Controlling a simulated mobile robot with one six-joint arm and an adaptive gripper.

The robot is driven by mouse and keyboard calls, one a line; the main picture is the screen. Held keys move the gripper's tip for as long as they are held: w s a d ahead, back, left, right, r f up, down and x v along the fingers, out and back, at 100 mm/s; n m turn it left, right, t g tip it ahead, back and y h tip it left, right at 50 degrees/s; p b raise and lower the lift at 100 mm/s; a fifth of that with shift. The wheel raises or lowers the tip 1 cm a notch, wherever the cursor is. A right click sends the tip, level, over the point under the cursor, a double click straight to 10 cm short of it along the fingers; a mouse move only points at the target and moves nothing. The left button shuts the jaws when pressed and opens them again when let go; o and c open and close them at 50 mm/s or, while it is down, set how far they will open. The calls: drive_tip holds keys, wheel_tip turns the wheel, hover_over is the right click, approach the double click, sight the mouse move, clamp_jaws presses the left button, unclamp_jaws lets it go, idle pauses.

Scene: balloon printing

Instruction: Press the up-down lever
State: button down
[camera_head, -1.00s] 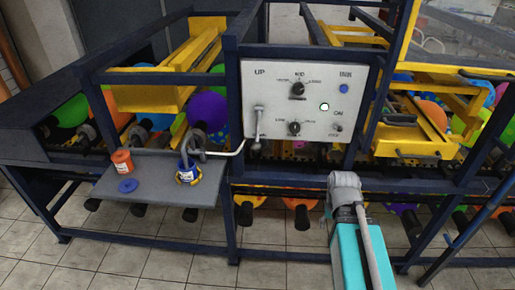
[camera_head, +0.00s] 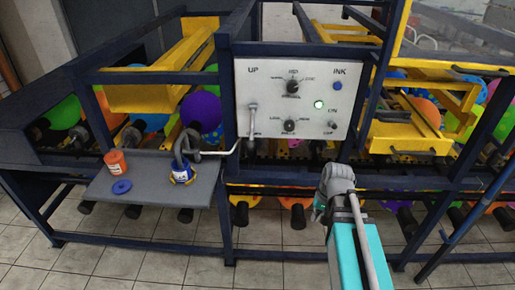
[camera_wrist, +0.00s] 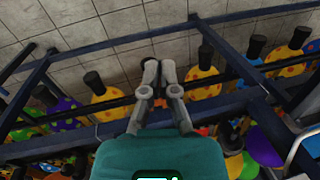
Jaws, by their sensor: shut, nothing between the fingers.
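The up-down lever (camera_head: 252,120) is a thin grey lever under the "UP" label, at the left side of the white control panel (camera_head: 270,75) in the head view. It hangs roughly upright, its round knob at the top. My gripper (camera_head: 321,206) is low and to the right of the lever, below the panel and clear of it. In the wrist view my gripper (camera_wrist: 158,72) has its two grey fingers close together with nothing held. The fingers point toward the floor and lower frame bars. The lever is not seen in the wrist view.
The panel also has knobs, a blue button (camera_head: 337,86) and a lit green button (camera_head: 319,104). Dark blue frame bars run below the panel, above colourful balloons.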

sight(252, 127)
drive_tip(key=w+a+r+m+y+b, duration=0.25)
drive_tip(key=w+a+y+b, duration=0.25)
drive_tip(key=w+a+y, duration=0.6)
drive_tip(key=w+r+m+y+b, duration=0.1)
drive_tip(key=w+r+y, duration=0.1)
drive_tip(key=w+r, duration=0.2)
drive_tip(key=w+d+r+m+g+y+b, duration=0.1)
drive_tip(key=w+r+y+b, duration=0.1)
drive_tip(key=w, duration=0.6)
drive_tip(key=shift+w+r+y, duration=0.3)
drive_tip(key=shift+r+y, duration=0.5)
drive_tip(key=shift+r, duration=0.15)
drive_tip(key=shift+a+m, duration=0.1)
drive_tip(key=shift+m, duration=0.15)
drive_tip(key=s+a+r+p, duration=0.1)
drive_tip(key=s+a, duration=0.1)
drive_tip(key=a, duration=0.3)
drive_tip(key=s+a+r+p, duration=0.1)
drive_tip(key=s+a, duration=0.1)
drive_tip(key=a, duration=0.3)
drive_tip(key=shift+s+a+r, duration=0.15)
drive_tip(key=shift+a+r, duration=0.05)
drive_tip(key=shift+r, duration=0.1)
drive_tip(key=shift+s+a, duration=0.1)
drive_tip(key=shift+a, duration=0.1)
